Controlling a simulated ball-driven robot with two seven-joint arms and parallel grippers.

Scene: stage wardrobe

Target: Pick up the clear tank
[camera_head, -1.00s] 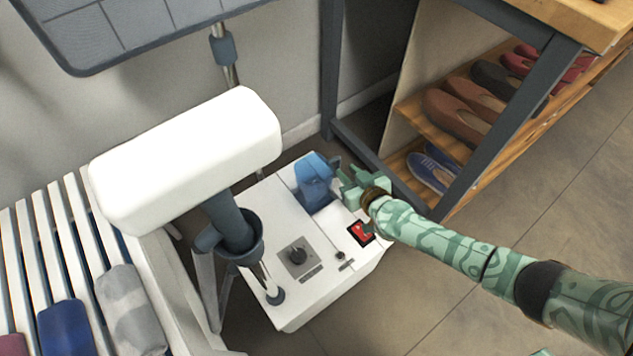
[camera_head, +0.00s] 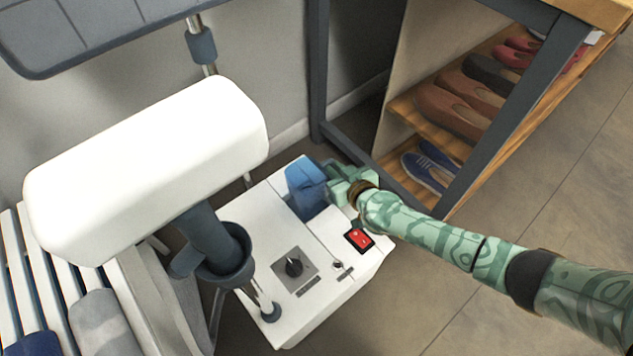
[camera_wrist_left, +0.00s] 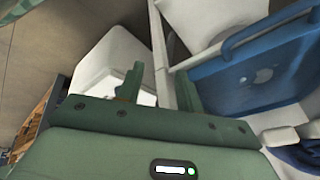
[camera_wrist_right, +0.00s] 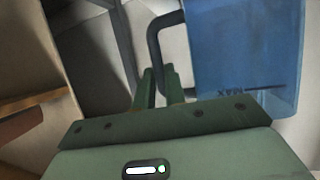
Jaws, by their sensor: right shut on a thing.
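The clear tank (camera_head: 304,190) looks blue and see-through. It sits in a recess at the back of the white steamer base (camera_head: 325,229). In the right wrist view the tank (camera_wrist_right: 243,55) shows a MAX mark and a dark looped handle (camera_wrist_right: 153,40). My right gripper (camera_head: 328,180) is beside the tank's right side. In the right wrist view its fingers (camera_wrist_right: 161,82) are shut on the handle. My left gripper (camera_wrist_left: 162,80) shows only in its wrist view, with its fingers apart and nothing seen between them.
A white padded head (camera_head: 150,165) on a dark post stands left of the tank. A dark table leg (camera_head: 318,75) is just behind. A shoe rack (camera_head: 425,120) stands at the right.

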